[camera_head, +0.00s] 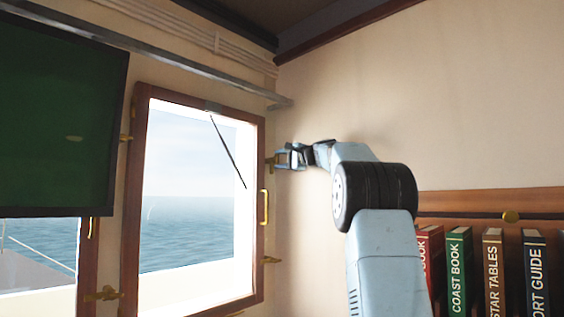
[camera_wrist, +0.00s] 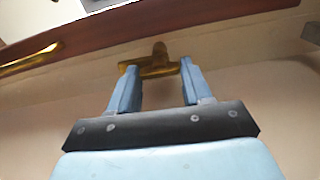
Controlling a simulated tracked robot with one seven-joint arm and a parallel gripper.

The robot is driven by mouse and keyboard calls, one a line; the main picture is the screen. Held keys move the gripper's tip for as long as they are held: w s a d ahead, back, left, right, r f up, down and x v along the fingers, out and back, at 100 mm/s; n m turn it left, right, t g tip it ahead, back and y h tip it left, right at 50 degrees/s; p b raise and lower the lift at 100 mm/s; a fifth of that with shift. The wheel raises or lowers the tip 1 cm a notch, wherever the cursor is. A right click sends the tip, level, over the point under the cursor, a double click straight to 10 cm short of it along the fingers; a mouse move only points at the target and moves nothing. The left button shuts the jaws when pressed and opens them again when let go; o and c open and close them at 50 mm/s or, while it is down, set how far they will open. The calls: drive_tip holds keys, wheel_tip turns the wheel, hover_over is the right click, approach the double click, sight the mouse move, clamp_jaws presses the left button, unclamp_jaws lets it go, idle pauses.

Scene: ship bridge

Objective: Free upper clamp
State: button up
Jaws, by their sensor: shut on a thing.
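The upper clamp (camera_head: 271,162) is a small brass fitting on the right side of the wooden window frame (camera_head: 257,130), near the corner wall. It also shows in the wrist view as a brass T-shaped piece (camera_wrist: 158,65) at the fingertips, beside the wooden frame edge. My gripper (camera_head: 283,157) reaches it from the right. In the wrist view its two blue fingers (camera_wrist: 157,76) stand apart with the clamp's brass bar between their tips, and it is shut on the clamp. The fingers partly hide the bar's ends.
A brass handle (camera_head: 263,207) and a lower clamp (camera_head: 271,260) sit below on the same frame side. A grey rail (camera_head: 180,65) runs above the window. A dark green screen (camera_head: 60,115) hangs at left. Books (camera_head: 493,270) stand on a shelf at lower right.

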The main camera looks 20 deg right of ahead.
drive_tip(key=shift+w+f+n, duration=0.1)
drive_tip(key=shift+f+n, duration=0.2)
drive_tip(key=shift+f, duration=0.1)
drive_tip(key=o, duration=1)
drive_tip(key=shift+r, duration=0.1)
drive_tip(key=shift+o, duration=0.3)
drive_tip(key=shift+r, duration=0.15)
drive_tip(key=v, duration=1.3)
drive_tip(key=shift+s, duration=0.4)
drive_tip(key=shift+d, duration=0.1)
drive_tip(key=s+a+f+n+g+h, duration=0.1)
drive_tip(key=s+a+f+n+g, duration=0.2)
drive_tip(key=s+a+f, duration=0.55)
drive_tip(key=s+a+f+n+g+h, duration=0.15)
drive_tip(key=s+a+f+g, duration=0.3)
drive_tip(key=a+f, duration=0.6)
drive_tip(key=s+a+f+n+g+h, duration=0.1)
drive_tip(key=s+f+n, duration=0.3)
drive_tip(key=s+f, duration=0.7)
drive_tip(key=s+a+f+n+g+h, duration=0.2)
drive_tip(key=s+a+f+n+h, duration=0.1)
drive_tip(key=s+f, duration=0.9)
drive_tip(key=s+a+n, duration=0.1)
drive_tip(key=s+n, duration=0.1)
drive_tip(key=s, duration=0.1)
drive_tip(key=shift+s, duration=0.3)
